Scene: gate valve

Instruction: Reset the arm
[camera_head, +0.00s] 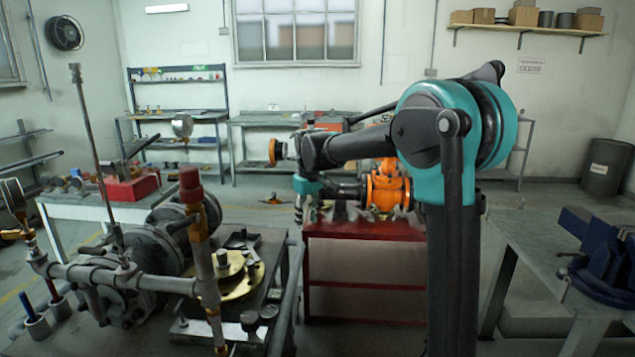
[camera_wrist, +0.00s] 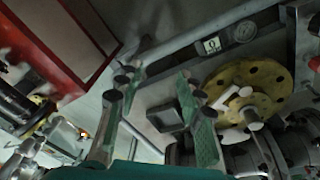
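My teal and black arm reaches from the right toward the left in the head view. My gripper (camera_head: 303,208) hangs at its far end, pointing down between the left bench and the red cart. In the wrist view my gripper (camera_wrist: 156,88) has two green-padded fingers set well apart. Nothing is held between them; a grey bench and a small square part show behind the gap. An orange valve body (camera_head: 386,190) stands on the red cart (camera_head: 365,230), partly hidden by my arm.
A left bench holds pipework, a red-capped post (camera_head: 191,188) and a yellow flange (camera_head: 235,280), also in the wrist view (camera_wrist: 255,88). A blue vise (camera_head: 605,250) sits on the right bench (camera_head: 540,245). Shelves and a bench (camera_head: 265,120) line the back wall.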

